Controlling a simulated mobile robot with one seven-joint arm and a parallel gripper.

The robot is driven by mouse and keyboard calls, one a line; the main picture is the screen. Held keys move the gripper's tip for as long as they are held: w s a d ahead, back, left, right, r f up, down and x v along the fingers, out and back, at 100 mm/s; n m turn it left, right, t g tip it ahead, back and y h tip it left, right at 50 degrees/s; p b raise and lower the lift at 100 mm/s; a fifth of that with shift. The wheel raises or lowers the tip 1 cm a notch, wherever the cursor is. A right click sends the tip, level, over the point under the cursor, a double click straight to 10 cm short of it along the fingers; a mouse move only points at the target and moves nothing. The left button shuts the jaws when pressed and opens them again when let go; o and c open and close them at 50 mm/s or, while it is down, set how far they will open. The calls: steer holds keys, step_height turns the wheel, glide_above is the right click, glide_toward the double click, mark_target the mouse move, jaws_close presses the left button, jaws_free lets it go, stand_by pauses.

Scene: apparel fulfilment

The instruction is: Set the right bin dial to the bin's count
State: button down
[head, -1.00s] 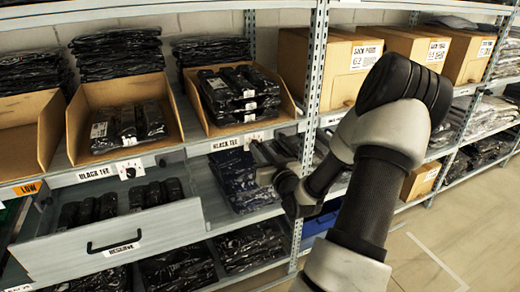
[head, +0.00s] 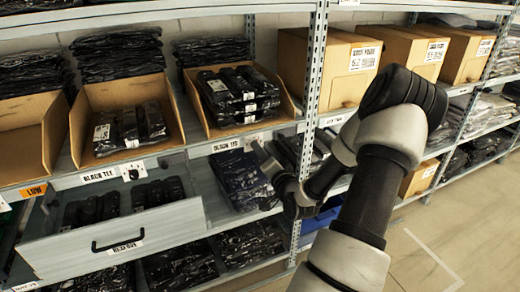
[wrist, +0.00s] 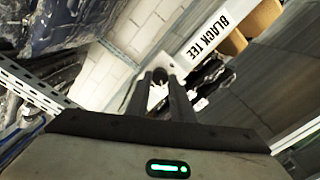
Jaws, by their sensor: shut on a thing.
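The right bin (head: 205,119) is an open cardboard bin holding black bagged packs, laid in rows with some stacked. A "BLACK TEE" label (head: 227,145) is on the shelf edge below it. The white plate of the right bin dial (head: 252,137) shows just right of that label; the knob is hidden by my gripper. My gripper (head: 259,147) reaches the shelf edge there, its fingers close together. In the wrist view the fingers (wrist: 160,76) are shut on the knob, with a white patch between them and the label (wrist: 213,35) beside them.
The left bin (head: 84,125) has its own dial (head: 130,172). Below it a drawer marked reserve (head: 70,255) stands pulled out, with black packs inside. A metal upright (head: 314,75) stands right of my gripper.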

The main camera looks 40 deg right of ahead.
steer(key=shift+m, duration=0.9)
steer(key=shift+p, duration=0.3)
steer(key=c, duration=1.5)
jaws_free()
steer(key=shift+c, duration=0.2)
steer(key=p+v, duration=0.3)
steer(key=v, duration=1.4)
steer(key=shift+s, duration=0.2)
steer(key=shift+a, duration=0.1)
